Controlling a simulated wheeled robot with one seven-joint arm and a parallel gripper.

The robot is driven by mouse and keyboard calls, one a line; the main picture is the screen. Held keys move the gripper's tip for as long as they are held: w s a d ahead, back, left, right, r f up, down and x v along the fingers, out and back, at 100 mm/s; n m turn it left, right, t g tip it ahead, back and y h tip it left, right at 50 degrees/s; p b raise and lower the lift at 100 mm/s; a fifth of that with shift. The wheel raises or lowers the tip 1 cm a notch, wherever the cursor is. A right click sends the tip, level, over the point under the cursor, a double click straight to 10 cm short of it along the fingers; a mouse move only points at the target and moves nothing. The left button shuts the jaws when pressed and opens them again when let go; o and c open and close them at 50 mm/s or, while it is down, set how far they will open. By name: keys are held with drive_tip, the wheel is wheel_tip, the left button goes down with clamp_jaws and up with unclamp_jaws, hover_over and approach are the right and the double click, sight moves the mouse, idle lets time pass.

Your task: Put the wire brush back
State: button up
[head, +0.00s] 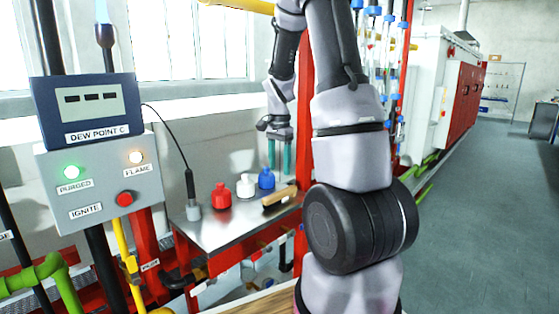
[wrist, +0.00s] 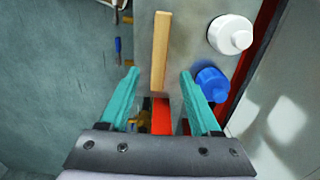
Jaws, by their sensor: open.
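The wire brush (head: 280,199) lies on the metal shelf, its light wooden handle facing up and dark bristles beneath. In the wrist view its long wooden back (wrist: 160,52) runs up the picture, centred between the fingers. My gripper (head: 279,158) points down above the brush, with its teal fingers apart and nothing between them. It also shows in the wrist view (wrist: 159,73), open and apart from the brush. I cannot tell the exact height of the fingertips above it.
The metal shelf (head: 213,236) also holds a red bottle (head: 221,196), a white bottle (head: 246,186) and a blue bottle (head: 266,179) close to the brush. A grey probe (head: 193,205) stands at its left. A control box (head: 100,178) is further left. Open floor (head: 480,220) lies right.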

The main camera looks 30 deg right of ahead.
drive_tip(key=s+a+r+n+t+y, duration=0.1)
drive_tip(key=s+a+r+n+t, duration=0.2)
drive_tip(key=r, duration=0.4)
drive_tip(key=s+a+r+n, duration=0.1)
drive_tip(key=s+a+r, duration=0.3)
drive_tip(key=r, duration=0.3)
drive_tip(key=s+a+r+n+t, duration=0.2)
drive_tip(key=s+a+r+n, duration=0.1)
drive_tip(key=s, duration=0.3)
drive_tip(key=s+a+r+n+t+y, duration=0.1)
drive_tip(key=s+a+r+n+t, duration=0.1)
drive_tip(key=s, duration=0.4)
drive_tip(key=shift+s+a+r+n, duration=0.3)
drive_tip(key=shift+a+r+n, duration=0.25)
drive_tip(key=shift+r, duration=0.4)
